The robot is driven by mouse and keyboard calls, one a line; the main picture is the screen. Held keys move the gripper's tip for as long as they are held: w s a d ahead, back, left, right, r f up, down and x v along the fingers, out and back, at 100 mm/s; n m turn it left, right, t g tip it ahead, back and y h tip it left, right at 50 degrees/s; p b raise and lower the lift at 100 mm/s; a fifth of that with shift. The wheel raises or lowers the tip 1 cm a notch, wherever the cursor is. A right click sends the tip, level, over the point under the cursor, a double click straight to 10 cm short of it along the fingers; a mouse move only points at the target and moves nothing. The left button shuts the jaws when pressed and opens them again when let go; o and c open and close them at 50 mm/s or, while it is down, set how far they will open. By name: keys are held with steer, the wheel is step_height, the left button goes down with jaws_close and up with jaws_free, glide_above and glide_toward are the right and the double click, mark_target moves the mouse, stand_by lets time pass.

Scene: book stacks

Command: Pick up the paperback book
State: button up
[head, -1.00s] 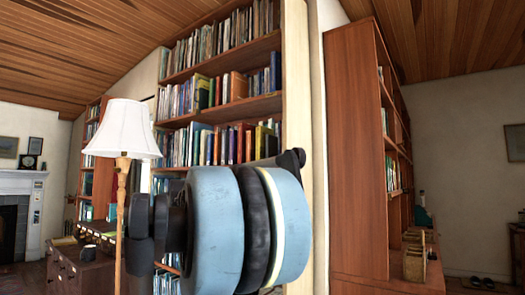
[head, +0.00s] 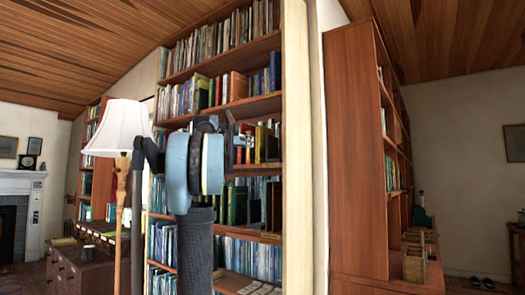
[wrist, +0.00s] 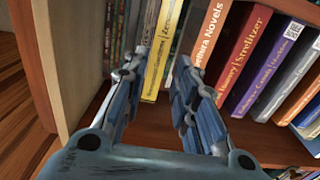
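Several upright books stand in a row in the wrist view; which one the task calls the paperback book I cannot tell. A yellow book (wrist: 161,45) shows its spine between my fingertips. My gripper (wrist: 162,64) is open, one finger on each side of that spine, and nothing is visibly held. Whether the fingertips touch the books is unclear. In the head view my gripper (head: 247,143) is small, in front of the tall bookcase's middle shelves, and its fingers are hard to make out.
A wooden side panel (wrist: 70,60) bounds the shelf at left. A white lamp (head: 122,128) stands left of my arm.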

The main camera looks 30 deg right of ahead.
steer(key=x, duration=1.5)
steer(key=shift+w+d+f, duration=0.1)
steer(key=shift+w+d, duration=0.05)
steer(key=shift+d, duration=0.05)
jaws_close()
